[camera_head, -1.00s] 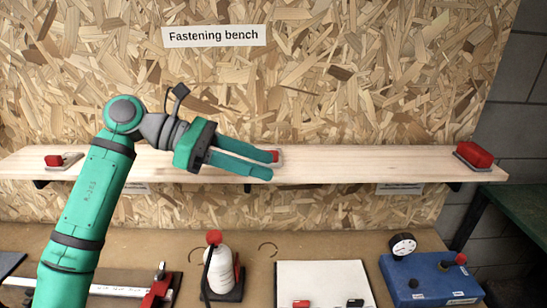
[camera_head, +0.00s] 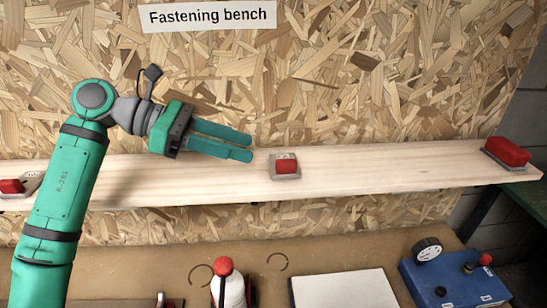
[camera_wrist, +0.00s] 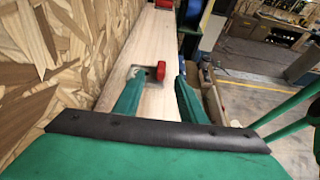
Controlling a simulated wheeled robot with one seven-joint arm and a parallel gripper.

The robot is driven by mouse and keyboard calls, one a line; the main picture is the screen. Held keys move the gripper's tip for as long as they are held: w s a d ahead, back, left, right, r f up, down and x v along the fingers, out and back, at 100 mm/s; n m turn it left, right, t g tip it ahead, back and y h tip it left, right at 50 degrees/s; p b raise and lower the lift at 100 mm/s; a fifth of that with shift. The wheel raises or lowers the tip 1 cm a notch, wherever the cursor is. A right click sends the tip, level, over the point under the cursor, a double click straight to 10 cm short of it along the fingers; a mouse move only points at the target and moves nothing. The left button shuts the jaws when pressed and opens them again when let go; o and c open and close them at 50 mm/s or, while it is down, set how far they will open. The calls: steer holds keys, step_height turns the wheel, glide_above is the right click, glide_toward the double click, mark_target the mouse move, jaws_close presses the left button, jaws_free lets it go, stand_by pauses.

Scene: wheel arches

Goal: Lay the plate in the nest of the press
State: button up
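My gripper (camera_head: 250,147) is open and empty, with its two fingers apart, above the wooden shelf and left of the middle piece. This middle piece (camera_head: 286,168) has a red block on a small grey plate and lies on the shelf. In the wrist view its red block (camera_wrist: 161,70) shows beyond the gap between the fingers (camera_wrist: 160,78), and no contact is visible. Similar red-topped pieces lie at the shelf's left end (camera_head: 12,186) and right end (camera_head: 507,152). I cannot tell for sure which thing is the press or its nest.
The long wooden shelf (camera_head: 380,172) runs along the chipboard wall. On the bench below stand a blue box with a gauge (camera_head: 455,278), a white panel (camera_head: 345,290) and a white body with a red knob (camera_head: 224,267), cut off by the frame.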

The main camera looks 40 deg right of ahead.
mark_target(283, 160)
steer(key=x, duration=0.6)
steer(key=shift+s+a+r, duration=0.1)
steer(key=shift+s+r, duration=0.1)
steer(key=shift+s, duration=0.2)
steer(key=shift+w+f+x, duration=0.1)
steer(key=shift+f+x, duration=0.05)
steer(key=shift+x, duration=1.05)
steer(key=shift+w+f+x, duration=0.1)
steer(key=shift+x, duration=1.15)
steer(key=shift+c, duration=0.4)
jaws_close()
